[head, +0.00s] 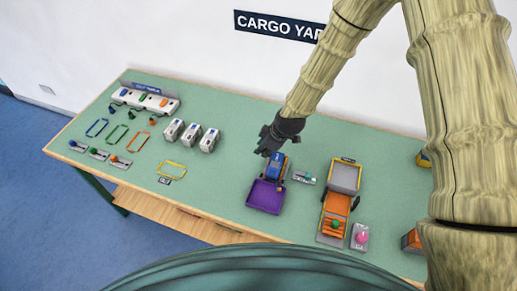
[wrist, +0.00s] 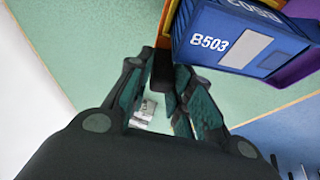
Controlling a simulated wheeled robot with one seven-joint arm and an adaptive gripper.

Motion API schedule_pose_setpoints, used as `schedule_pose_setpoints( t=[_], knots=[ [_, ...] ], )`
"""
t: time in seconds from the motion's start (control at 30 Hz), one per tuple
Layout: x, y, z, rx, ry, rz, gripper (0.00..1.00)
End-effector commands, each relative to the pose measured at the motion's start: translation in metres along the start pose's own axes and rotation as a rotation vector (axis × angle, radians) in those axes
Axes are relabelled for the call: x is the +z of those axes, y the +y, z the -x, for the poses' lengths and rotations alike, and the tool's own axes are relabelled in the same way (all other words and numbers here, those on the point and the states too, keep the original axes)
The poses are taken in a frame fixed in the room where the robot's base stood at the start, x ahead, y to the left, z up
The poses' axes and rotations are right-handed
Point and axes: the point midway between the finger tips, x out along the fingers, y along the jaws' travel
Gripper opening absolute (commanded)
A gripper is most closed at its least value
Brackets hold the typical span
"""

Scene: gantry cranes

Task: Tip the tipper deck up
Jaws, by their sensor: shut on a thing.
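My gripper (head: 278,143) is at the far end of a blue container (head: 276,167). In the wrist view, its fingers (wrist: 160,98) are shut on a dark handle (wrist: 162,68) beside an orange edge (wrist: 168,18). The container, marked B503 (wrist: 210,43), lies close to the right of the fingers and looks tilted there. This orange edge seems to belong to the tipper deck under the container; most of the deck is hidden. A purple tray (head: 265,197) adjoins the container's near end. How steeply the deck stands is hard to tell.
An orange vehicle with a grey bed (head: 345,177) stands to the right. A small grey block with a green top (head: 303,177) sits close by. White blocks (head: 208,140) and coloured frames (head: 117,135) are on the left.

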Motion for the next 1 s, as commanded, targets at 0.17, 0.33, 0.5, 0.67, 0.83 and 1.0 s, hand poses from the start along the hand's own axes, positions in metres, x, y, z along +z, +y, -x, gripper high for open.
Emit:
schedule_pose_setpoints(
  t=[0.17, 0.33, 0.5, 0.67, 0.83, 1.0],
  knots=[
    [0.005, -0.009, 0.008, 0.077, -0.006, 0.028, 0.00],
    [0.005, -0.014, 0.013, 0.077, -0.006, 0.021, 0.00],
    [0.003, -0.022, 0.018, 0.073, -0.007, 0.021, 0.00],
    [0.002, -0.029, 0.021, 0.070, -0.008, 0.021, 0.00],
    [0.001, -0.036, 0.022, 0.065, -0.010, 0.022, 0.00],
    [0.000, -0.041, 0.023, 0.063, -0.010, 0.021, 0.00]
  ],
)
